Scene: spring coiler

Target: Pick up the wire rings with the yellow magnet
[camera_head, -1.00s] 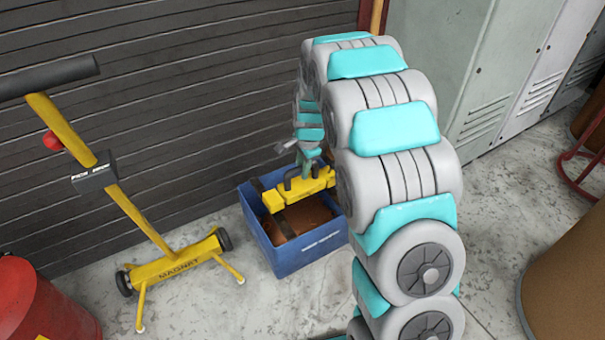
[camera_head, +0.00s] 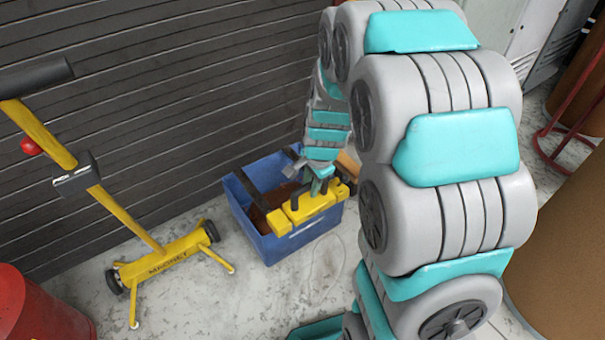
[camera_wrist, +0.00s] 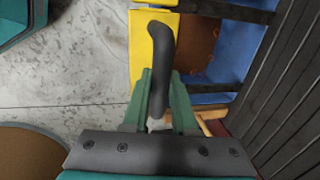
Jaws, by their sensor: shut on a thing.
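The yellow magnet (camera_head: 298,213) is a block with a black handle, and my gripper (camera_head: 319,183) is shut on that handle. It hangs over the front part of the blue bin (camera_head: 285,248), across its front rim. In the wrist view the black handle (camera_wrist: 161,60) stands between the green fingers of my gripper (camera_wrist: 160,108), with the yellow magnet (camera_wrist: 140,62) beyond. A faint thin loop, perhaps a wire ring (camera_head: 318,262), shows on the floor in front of the bin; I cannot tell for sure. The magnet's underside is hidden.
The bin holds something rusty brown and has a dark bar across it. A yellow wheeled magnet sweeper (camera_head: 165,258) stands left of it, and a red drum (camera_head: 35,315) is at the lower left. A slatted shutter is behind. Floor in front of the bin is largely clear.

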